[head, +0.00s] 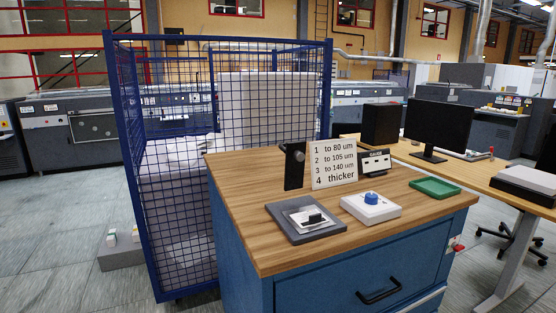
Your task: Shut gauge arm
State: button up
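A black upright gauge-like post (293,170) with a round grey knob near its top stands at the back left of the wooden worktop. A small dark unit with a pale face (375,163) stands to the right of the sign. A grey flat plate (305,223) lies at the front of the worktop, with a white sheet and a black block-shaped piece (313,217) on it. I cannot tell which part is the gauge arm, or whether it is open or shut. My gripper is not in view.
The worktop (245,205) tops a blue drawer cabinet (350,262). On it are a white sign (334,168) listing thickness ranges, a white box with a blue knob (371,206) and a green tray (435,187). A blue mesh cage (123,95) stands left; a monitor desk (455,171) right.

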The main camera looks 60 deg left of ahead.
aim_at(294, 152)
jog(key=k+j, duration=0.15)
jog(key=j, duration=0.45)
jog(key=k+j, duration=0.15)
jog(key=j, duration=0.45)
jog(key=k+j, duration=0.1)
jog(key=j, duration=0.45)
jog(key=k+j, duration=0.15)
jog(key=j, duration=0.45)
jog(key=k+j, duration=0.15)
jog(key=j, duration=0.45)
jog(key=k+j, duration=0.15)
jog(key=j, duration=0.45)
jog(key=k+j, duration=0.1)
jog(key=j, duration=0.5)
jog(key=k+j, duration=0.15)
jog(key=j, duration=0.45)
jog(key=i+j, duration=0.4)
jog(key=i, duration=0.15)
jog(key=l+z, duration=0.05)
